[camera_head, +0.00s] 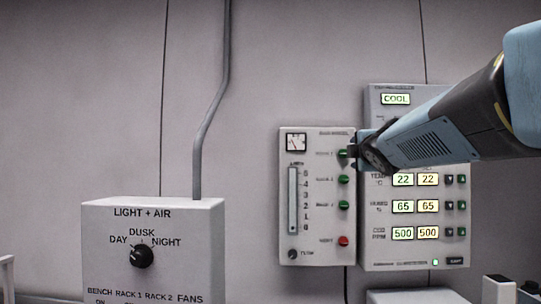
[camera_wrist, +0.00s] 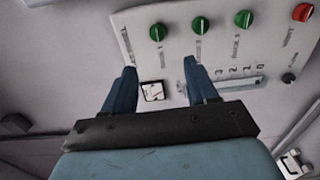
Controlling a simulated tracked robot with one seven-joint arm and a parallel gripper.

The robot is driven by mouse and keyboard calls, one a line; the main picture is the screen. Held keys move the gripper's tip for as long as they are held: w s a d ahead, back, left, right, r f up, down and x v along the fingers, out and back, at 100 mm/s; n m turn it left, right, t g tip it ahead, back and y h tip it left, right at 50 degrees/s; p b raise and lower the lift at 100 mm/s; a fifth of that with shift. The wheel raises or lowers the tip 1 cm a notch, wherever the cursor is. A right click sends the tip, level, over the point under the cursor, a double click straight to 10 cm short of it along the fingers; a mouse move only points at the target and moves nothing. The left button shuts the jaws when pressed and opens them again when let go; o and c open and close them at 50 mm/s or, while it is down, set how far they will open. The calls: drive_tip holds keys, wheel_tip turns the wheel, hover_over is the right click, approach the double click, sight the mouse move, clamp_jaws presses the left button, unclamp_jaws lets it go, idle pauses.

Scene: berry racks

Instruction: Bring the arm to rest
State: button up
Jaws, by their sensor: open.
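The panel (camera_wrist: 180,50) fills the space beyond the fingertips. I cannot tell whether a fingertip touches the panel.
A wider panel with lit readouts (camera_head: 402,206) is right of the narrow one, partly hidden by my arm. A "LIGHT + AIR" box (camera_head: 190,225) with a black knob (camera_head: 141,256) stands left, below a grey conduit (camera_head: 212,105).

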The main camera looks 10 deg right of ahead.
idle(0.3)
drive_tip(key=s+a+f+m+g+y, duration=0.1)
drive_tip(key=s+a+f+m+g, duration=0.3)
drive_tip(key=s+f, duration=0.3)
drive_tip(key=s+a+f+m+g+y, duration=0.2)
drive_tip(key=s+a+f+m+g, duration=0.2)
drive_tip(key=f, duration=0.9)
drive_tip(key=s+a+f+m+g+y, duration=0.2)
drive_tip(key=s+a+f+m+g, duration=0.1)
drive_tip(key=s+a+f+m, duration=0.4)
wheel_tip(320, 180, down, 3)
drive_tip(key=s+a, duration=0.1)
drive_tip(key=s, duration=0.2)
drive_tip(key=shift+a+g, duration=0.15)
drive_tip(key=shift+g, duration=0.25)
drive_tip(key=shift+w, duration=0.1)
